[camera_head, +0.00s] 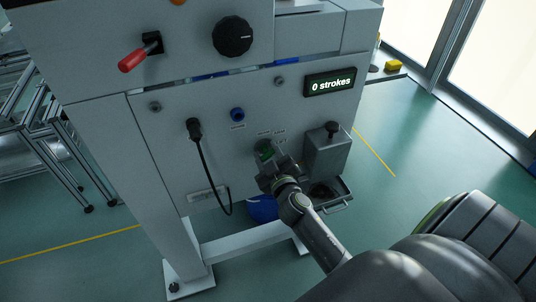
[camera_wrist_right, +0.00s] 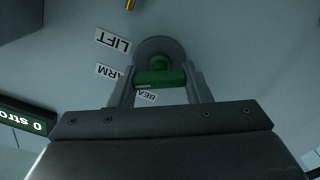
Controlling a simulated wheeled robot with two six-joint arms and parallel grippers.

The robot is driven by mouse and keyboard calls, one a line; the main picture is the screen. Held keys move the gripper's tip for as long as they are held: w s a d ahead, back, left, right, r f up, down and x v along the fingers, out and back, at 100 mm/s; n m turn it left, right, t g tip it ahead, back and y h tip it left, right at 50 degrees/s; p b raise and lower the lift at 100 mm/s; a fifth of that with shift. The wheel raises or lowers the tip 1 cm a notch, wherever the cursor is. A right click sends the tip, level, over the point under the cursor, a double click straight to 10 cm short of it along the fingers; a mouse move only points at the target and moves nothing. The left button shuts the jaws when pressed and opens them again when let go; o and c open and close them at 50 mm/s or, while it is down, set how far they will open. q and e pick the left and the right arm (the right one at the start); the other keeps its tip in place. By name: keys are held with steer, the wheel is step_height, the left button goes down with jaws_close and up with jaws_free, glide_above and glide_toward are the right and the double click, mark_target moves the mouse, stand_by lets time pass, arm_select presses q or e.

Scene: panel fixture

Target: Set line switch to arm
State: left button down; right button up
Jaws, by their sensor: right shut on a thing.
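The line switch is a green handle on a round grey disc (camera_wrist_right: 168,50) on the panel. In the head view the green switch (camera_head: 264,148) sits low on the panel front, partly hidden by my gripper. In the wrist view the green handle (camera_wrist_right: 160,78) lies crosswise between the two fingers. My right gripper (camera_head: 270,163) is shut on it; its fingers also show in the wrist view (camera_wrist_right: 160,86). Labels LIFT (camera_wrist_right: 113,41), ARM (camera_wrist_right: 109,72) and one partly hidden, starting BEA (camera_wrist_right: 147,97), appear upside down beside the disc. I cannot tell which label the handle points to. My left gripper is not in view.
A grey box with a black knob (camera_head: 327,152) stands close right of the switch, above a tray (camera_head: 335,200). A black plug with a cable (camera_head: 194,130) hangs to the left. A display (camera_head: 331,83) reads "0 strokes". A red lever (camera_head: 136,56) and black dial (camera_head: 232,36) sit higher.

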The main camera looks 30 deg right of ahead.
steer(key=shift+f+n, duration=0.1)
steer(key=shift+n, duration=1.2)
steer(key=o, duration=1)
steer(key=b+v, duration=0.1)
steer(key=v, duration=1.6)
steer(key=shift+s+a, duration=0.2)
